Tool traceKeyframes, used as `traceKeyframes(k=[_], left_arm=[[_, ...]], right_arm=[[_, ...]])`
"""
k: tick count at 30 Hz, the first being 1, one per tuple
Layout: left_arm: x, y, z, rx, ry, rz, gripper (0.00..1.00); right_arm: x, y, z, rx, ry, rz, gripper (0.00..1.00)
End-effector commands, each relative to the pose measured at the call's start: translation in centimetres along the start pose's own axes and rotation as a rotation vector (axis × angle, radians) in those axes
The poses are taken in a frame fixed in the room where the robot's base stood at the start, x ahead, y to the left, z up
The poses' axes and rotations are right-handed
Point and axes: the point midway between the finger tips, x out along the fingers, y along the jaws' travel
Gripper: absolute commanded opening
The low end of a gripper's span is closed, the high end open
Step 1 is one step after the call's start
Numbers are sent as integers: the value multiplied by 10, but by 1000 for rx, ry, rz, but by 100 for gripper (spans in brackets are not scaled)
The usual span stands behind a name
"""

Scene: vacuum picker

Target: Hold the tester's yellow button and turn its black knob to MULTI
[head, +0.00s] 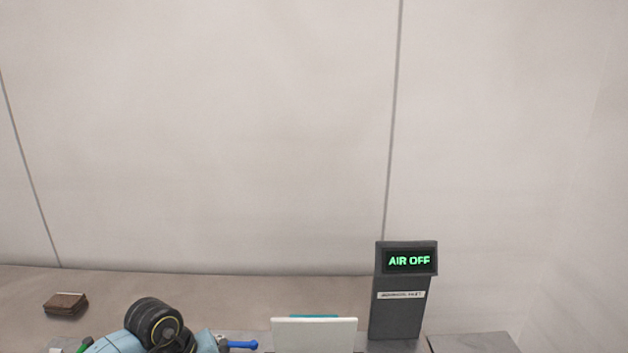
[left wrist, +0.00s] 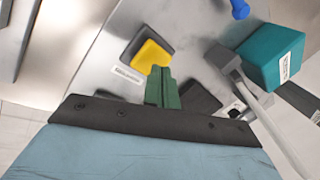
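The yellow button (left wrist: 153,57) sits on a dark square base on a grey metal panel in the left wrist view, with a white label beside it. My left gripper (left wrist: 160,72) has green fingers close together with nothing visible between them. Its tips overlap the button's lower edge in the picture; I cannot tell whether they touch it. A dark block (left wrist: 201,97) lies right of the fingers, partly hidden by the gripper body. I cannot tell whether it is the black knob. The button is not visible in the head view. My right gripper is in neither view.
A dark display post (head: 402,295) reads "AIR OFF" in the head view. A white panel (head: 314,335) stands left of it. A brown block (head: 65,304) lies on the bench at left. A teal box (left wrist: 272,57) and a grey bar (left wrist: 250,85) are right of my left gripper.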

Motion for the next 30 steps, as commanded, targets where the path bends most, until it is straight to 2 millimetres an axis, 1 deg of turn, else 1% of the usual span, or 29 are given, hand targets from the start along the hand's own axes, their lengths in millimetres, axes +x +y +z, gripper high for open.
traceKeyframes(k=[8,27,30], left_arm=[[4,1,0,0,0,0,0],[22,7,0,0,0,0,0],[22,7,0,0,0,1,0]], right_arm=[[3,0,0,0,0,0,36],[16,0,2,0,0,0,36],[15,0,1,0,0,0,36]])
